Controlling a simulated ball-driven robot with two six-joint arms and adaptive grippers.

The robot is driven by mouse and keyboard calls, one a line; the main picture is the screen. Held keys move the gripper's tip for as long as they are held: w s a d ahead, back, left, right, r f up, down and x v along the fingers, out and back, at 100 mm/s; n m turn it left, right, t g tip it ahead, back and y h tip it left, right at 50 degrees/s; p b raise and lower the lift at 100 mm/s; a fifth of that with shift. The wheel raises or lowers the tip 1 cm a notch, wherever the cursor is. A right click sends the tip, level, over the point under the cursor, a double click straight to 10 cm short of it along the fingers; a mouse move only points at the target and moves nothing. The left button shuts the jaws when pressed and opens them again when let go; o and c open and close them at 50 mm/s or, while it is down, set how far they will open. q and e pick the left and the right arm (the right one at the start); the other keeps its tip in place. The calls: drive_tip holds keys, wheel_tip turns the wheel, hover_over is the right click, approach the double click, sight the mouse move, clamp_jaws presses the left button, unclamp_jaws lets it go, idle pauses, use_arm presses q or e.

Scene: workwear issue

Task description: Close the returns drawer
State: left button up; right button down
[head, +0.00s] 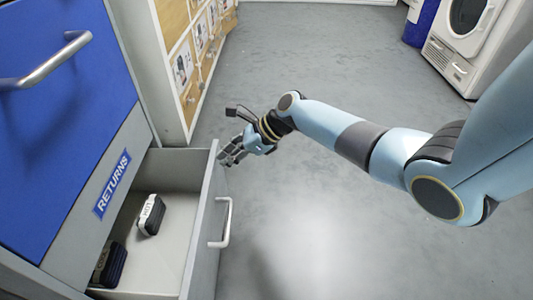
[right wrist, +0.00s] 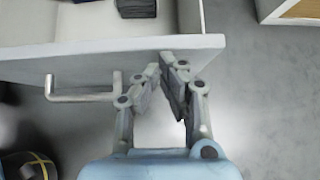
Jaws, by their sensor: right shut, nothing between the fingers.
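The returns drawer (head: 178,170) stands pulled out below a blue panel, beside its RETURNS label (head: 112,184). Its front panel (head: 203,240) carries a silver bar handle (head: 226,222). In the right wrist view the drawer front (right wrist: 100,52) crosses the upper part, with the handle (right wrist: 85,97) left of my fingers. My right gripper (head: 226,155) is shut and empty at the far end of the drawer front, close to its outer side. Its fingers (right wrist: 168,72) overlap the panel's edge in the right wrist view; I cannot tell whether they touch. My left gripper is not in view.
A dark block with a white label (head: 150,215) and another dark block (head: 110,265) lie in the drawer. A blue drawer front with a handle (head: 60,62) is above. A board with cards (head: 190,60) stands behind. The grey floor (head: 320,240) right of the drawer is clear.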

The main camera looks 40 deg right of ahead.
sight(197, 157)
use_arm(q)
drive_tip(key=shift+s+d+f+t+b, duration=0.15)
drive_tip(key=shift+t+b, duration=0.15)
drive_tip(key=shift+b, duration=0.15)
use_arm(e)
drive_tip(key=w+a, duration=1.1)
drive_tip(key=a, duration=0.3)
drive_tip(key=shift+a, duration=0.25)
drive_tip(key=shift+a+r, duration=0.1)
drive_tip(key=shift+r, duration=0.05)
drive_tip(key=shift+s, duration=0.1)
